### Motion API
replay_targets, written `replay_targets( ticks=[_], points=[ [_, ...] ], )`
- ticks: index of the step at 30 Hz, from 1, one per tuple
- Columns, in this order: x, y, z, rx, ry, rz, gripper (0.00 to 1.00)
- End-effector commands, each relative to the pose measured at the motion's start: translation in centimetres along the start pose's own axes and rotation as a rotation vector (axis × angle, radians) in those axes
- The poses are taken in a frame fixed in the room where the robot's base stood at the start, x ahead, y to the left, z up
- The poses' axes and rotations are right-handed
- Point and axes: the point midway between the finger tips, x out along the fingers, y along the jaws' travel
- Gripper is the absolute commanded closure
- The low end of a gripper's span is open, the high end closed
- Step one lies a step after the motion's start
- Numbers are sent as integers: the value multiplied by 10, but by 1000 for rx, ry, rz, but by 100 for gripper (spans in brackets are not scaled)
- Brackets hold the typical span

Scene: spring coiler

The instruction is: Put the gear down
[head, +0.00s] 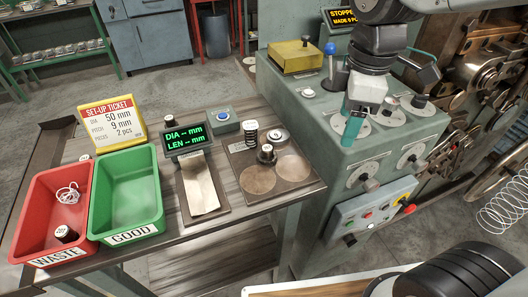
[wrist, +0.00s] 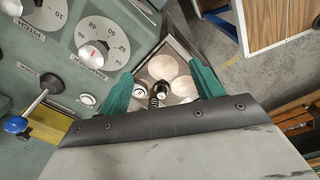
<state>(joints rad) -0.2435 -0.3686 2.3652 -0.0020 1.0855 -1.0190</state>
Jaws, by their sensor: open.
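My gripper (head: 354,128) hangs above the grey-green machine's top in the head view. In the wrist view its two teal fingers (wrist: 160,72) are spread wide with nothing held between them. No toothed gear can be made out clearly. A dark round piece with a pale top (head: 266,154) stands on a brown board (head: 240,170) with two bare round discs, beside an upright dark spring (head: 250,134) and a metal round part (head: 278,136). In the wrist view this board (wrist: 184,95) shows beyond the fingers, well apart from them.
A red WASTE bin (head: 30,222) holds a tangled wire and a dark piece. A green GOOD bin (head: 158,205) is empty. A display (head: 188,138) stands behind a pale sheet (head: 200,187). Machine dials, a blue-knobbed lever (wrist: 18,124) and a yellow block (head: 296,57) are near the arm.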

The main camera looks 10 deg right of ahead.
Motion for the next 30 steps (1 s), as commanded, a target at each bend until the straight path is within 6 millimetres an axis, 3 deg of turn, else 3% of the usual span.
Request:
replay_targets(
  ticks=[1,6,12,17,30],
  points=[
    [10,9,-23,-195,-6,-17,34],
    [41,30,-90,-803,-3,-43,34],
    [70,35,-139,-1245,7,-61,34],
    [84,36,-151,-1367,10,-66,34],
    [140,33,-149,-1373,10,-68,34]
  ],
)
